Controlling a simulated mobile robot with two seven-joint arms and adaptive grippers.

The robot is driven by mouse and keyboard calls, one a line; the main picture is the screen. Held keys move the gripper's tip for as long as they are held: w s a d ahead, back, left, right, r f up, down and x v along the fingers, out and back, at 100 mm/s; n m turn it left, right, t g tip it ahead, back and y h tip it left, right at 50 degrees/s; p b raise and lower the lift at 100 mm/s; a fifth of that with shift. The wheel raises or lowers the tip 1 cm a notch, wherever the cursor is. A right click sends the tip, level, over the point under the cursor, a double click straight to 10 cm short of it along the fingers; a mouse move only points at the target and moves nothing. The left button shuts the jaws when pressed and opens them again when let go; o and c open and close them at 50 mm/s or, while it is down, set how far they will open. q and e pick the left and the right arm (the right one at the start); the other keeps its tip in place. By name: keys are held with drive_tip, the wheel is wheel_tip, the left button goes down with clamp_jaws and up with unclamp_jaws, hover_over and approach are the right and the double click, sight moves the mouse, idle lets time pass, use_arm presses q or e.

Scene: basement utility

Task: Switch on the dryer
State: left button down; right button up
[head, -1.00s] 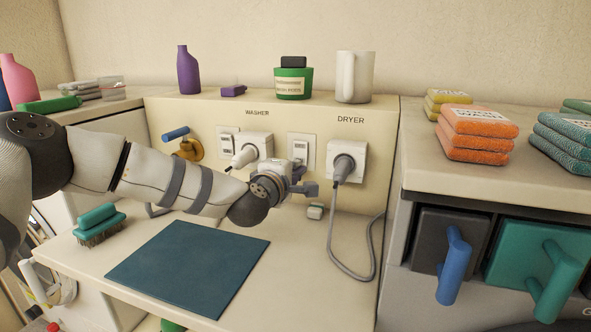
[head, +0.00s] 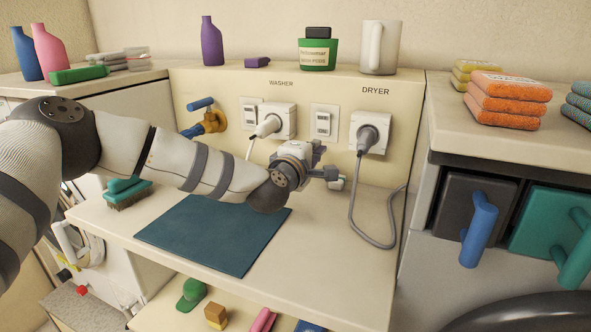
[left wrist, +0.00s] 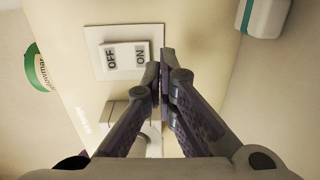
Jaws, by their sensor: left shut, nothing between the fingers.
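The dryer's wall switch (head: 323,122) is a white plate with a rocker, left of the white dryer socket (head: 370,133) under the DRYER label. In the left wrist view the switch (left wrist: 125,57) shows OFF at the picture's left end and ON at its right end. I cannot tell which end is pressed in. My left gripper (head: 328,173) is in front of the panel, just below the switch in the head view. In the left wrist view its fingertips (left wrist: 160,75) are together and empty, close to the ON end. I cannot tell whether they touch it. My right gripper is not visible.
A washer switch (head: 250,113) and plugged washer socket (head: 276,121) are further left. The dryer's grey cord (head: 353,212) loops down at the right. A green jar (head: 318,52) and a pitcher (head: 380,47) stand above.

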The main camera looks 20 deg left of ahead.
use_arm(q)
drive_tip(key=s, duration=0.5)
drive_tip(key=s+p, duration=0.1)
drive_tip(key=s, duration=0.2)
drive_tip(key=shift+a+f, duration=0.15)
drive_tip(key=shift+f, duration=0.2)
drive_tip(key=shift+s, duration=1.25)
drive_tip(key=shift+s+a+f, duration=0.1)
drive_tip(key=shift+s, duration=0.05)
drive_tip(key=shift+f, duration=0.1)
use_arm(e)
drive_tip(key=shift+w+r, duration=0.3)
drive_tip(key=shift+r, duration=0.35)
